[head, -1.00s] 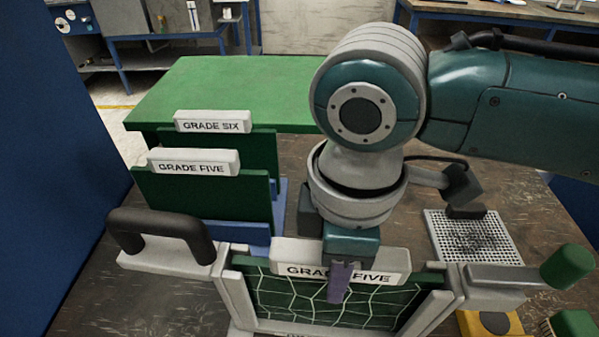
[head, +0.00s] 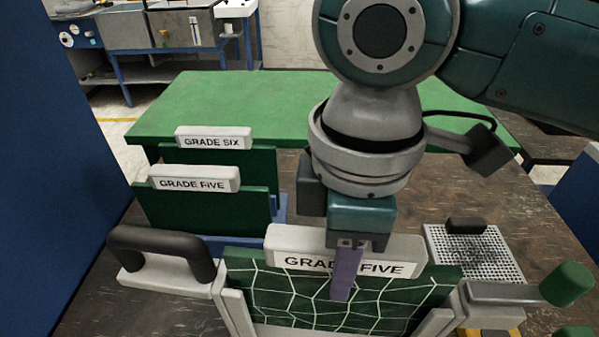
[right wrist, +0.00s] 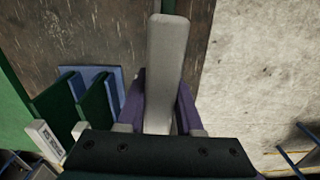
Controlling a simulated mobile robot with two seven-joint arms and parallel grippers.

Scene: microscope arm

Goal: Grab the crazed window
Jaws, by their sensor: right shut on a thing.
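The crazed window (head: 290,300) is a dark green panel covered in white crack lines. Its pale top bar reads GRADE FIVE and is partly covered by my gripper. It stands upright in a grey frame (head: 232,305), its top raised above the frame's side posts; its lower edge is cut off by the picture. My right gripper (head: 346,272) is shut on the top bar, one purple finger in front. In the right wrist view the pale bar (right wrist: 164,70) lies between both purple fingers. My left gripper is not in view.
A dark handle (head: 165,245) stands left of the frame and a green knob (head: 567,283) right. Behind are uncracked panels labelled GRADE FIVE (head: 193,178) and GRADE SIX (head: 213,138) in a blue rack (head: 280,208). A perforated plate (head: 480,255) lies at right.

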